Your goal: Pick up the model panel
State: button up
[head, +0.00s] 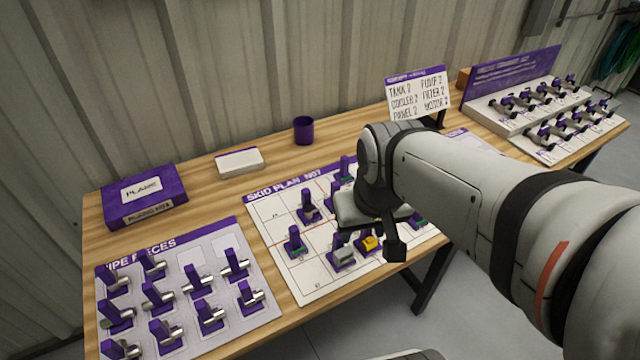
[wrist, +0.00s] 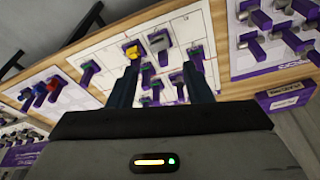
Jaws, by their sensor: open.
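Several small models on purple stands stand on the white skid plan sheet (head: 310,285). I cannot tell which one is the model panel. My gripper (wrist: 164,62) is open and empty above the sheet, its fingers pointing down toward the models. In the wrist view the yellow-topped model (wrist: 133,52) and grey-topped model (wrist: 160,41) show between or just beyond the fingertips. My arm hides part of the sheet in the head view.
A pipe pieces board (head: 190,265) holds several metal pieces at the left. A purple box (head: 145,195), a white block (head: 239,161), a purple cup (head: 304,130) and a list sign (head: 418,95) stand behind. A stepped rack (head: 510,70) is at the right.

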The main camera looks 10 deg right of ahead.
jog(key=w+f+n+g+p, duration=0.1)
jog(key=w+f+n+p, duration=0.1)
jog(key=w+f, duration=0.45)
jog(key=n+g, duration=0.1)
jog(key=g, duration=0.1)
send_over(338, 241)
jog(key=f, duration=0.4)
jog(key=w+f+p, duration=0.1)
jog(key=f, duration=0.1)
jog(key=shift+d+f, duration=0.2)
jog(key=shift+f, duration=0.55)
jog(key=shift+w+f+p, duration=0.1)
jog(key=shift+f+p, duration=0.55)
jog(key=shift+f, duration=3.05)
jog(key=shift+c, duration=0.3)
grip_shut()
